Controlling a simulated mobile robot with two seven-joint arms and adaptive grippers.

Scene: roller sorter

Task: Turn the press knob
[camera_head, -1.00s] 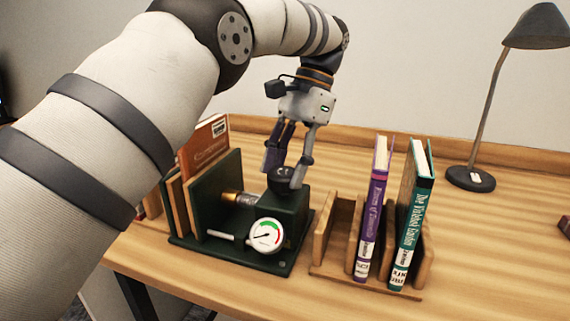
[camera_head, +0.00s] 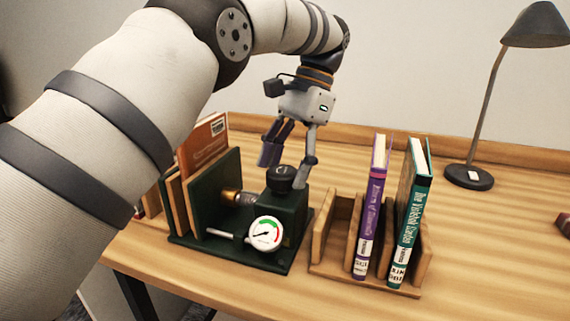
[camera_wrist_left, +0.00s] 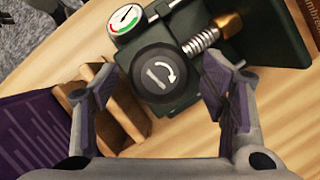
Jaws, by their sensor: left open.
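The black press knob (camera_head: 280,178) sits on top of the dark green press (camera_head: 290,210), with a white curved arrow on its face in the left wrist view (camera_wrist_left: 159,74). A round gauge (camera_head: 266,234) with a green and red scale is on the press front. My left gripper (camera_head: 286,160) is open, just above and behind the knob. In the left wrist view its fingers (camera_wrist_left: 162,95) are spread wide, one on each side of the knob, not visibly touching it. My right gripper is not in view.
An orange book (camera_head: 203,143) stands in the press at the left. A wooden rack (camera_head: 338,230) beside it holds a purple book (camera_head: 370,220) and a teal book (camera_head: 411,225). A lamp (camera_head: 470,177) stands at the back right. The desk's right side is mostly clear.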

